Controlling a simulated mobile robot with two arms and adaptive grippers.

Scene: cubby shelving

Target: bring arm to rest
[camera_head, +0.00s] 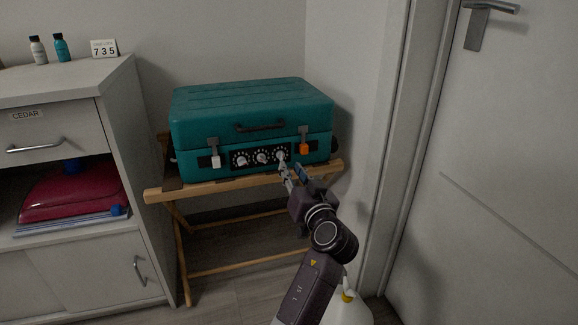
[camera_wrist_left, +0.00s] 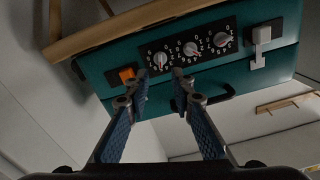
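My left gripper (camera_head: 291,168) reaches up from the bottom of the head view to the front of a teal suitcase (camera_head: 250,112). In the left wrist view, where the case shows upside down, the gripper's two fingertips (camera_wrist_left: 160,82) are apart with nothing held between them. The dial nearest the orange latch (camera_wrist_left: 160,59) lies just beyond the gap; I cannot tell whether a finger touches it. The other two dials (camera_wrist_left: 205,44) are clear of the fingers. My right gripper is in neither view.
The closed case rests on a wooden folding stand (camera_head: 165,193). A grey cabinet (camera_head: 135,180) stands at the left, with two small bottles (camera_head: 49,49) and a number card (camera_head: 104,48) on top. A door (camera_head: 500,170) is at the right. A white object (camera_head: 345,308) is low behind my arm.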

